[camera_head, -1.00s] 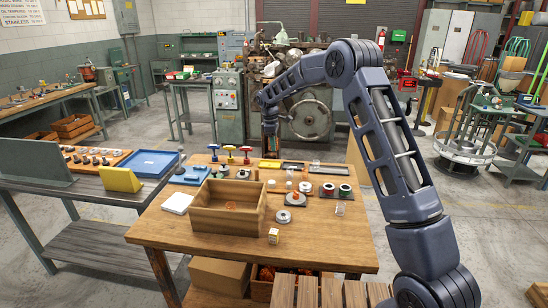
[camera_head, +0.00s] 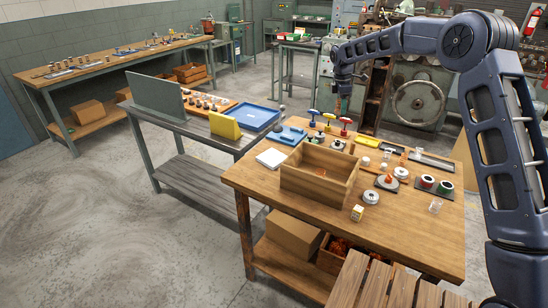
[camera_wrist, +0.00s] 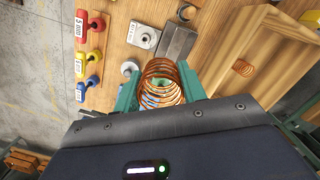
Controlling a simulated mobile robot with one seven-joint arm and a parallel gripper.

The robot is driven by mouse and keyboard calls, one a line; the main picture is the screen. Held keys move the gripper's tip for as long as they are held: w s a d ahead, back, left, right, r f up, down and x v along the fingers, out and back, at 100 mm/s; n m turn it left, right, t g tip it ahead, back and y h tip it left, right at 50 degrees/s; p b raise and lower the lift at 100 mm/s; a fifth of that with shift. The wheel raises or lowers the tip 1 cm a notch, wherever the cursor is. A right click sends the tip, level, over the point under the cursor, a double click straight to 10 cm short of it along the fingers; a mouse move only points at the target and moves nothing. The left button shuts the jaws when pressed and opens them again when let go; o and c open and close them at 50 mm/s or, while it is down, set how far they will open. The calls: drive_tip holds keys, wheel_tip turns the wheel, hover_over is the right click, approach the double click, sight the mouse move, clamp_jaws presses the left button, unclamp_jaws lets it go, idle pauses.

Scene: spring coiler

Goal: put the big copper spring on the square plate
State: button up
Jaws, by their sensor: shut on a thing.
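My gripper (camera_head: 339,103) is above the far edge of the wooden bench in the head view. In the wrist view its green fingers (camera_wrist: 160,92) are shut on a big copper spring (camera_wrist: 161,78), which is between them with its coils showing. A small grey square plate (camera_wrist: 143,36) with a round piece in its middle lies on the bench just beyond the spring. In the head view a white square slab (camera_head: 271,158) lies left of the wooden box. I cannot tell for sure which of these is the task's plate.
The open wooden box (camera_head: 318,180) holds a small copper spring (camera_wrist: 242,67). Red, yellow and blue T-handled tools (camera_wrist: 90,55) stand near the far edge. A blue tray (camera_head: 252,117) is on the neighbouring bench.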

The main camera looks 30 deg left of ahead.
drive_tip(key=s+a+n, duration=0.6)
drive_tip(key=s+a, duration=0.4)
drive_tip(key=a, duration=0.2)
drive_tip(key=n+y, duration=0.1)
drive_tip(key=n, duration=0.4)
hover_over(273, 156)
drive_tip(key=shift+t, duration=0.4)
drive_tip(key=f, duration=1.8)
drive_tip(key=shift+s+f, duration=0.2)
drive_tip(key=shift+f, duration=0.15)
drive_tip(key=shift+f, duration=0.15)
drive_tip(key=o, duration=1)
drive_tip(key=shift+c, duration=0.2)
wheel_tip(273, 156, up, 12)
drive_tip(key=s, duration=0.1)
drive_tip(key=shift+s, duration=0.25)
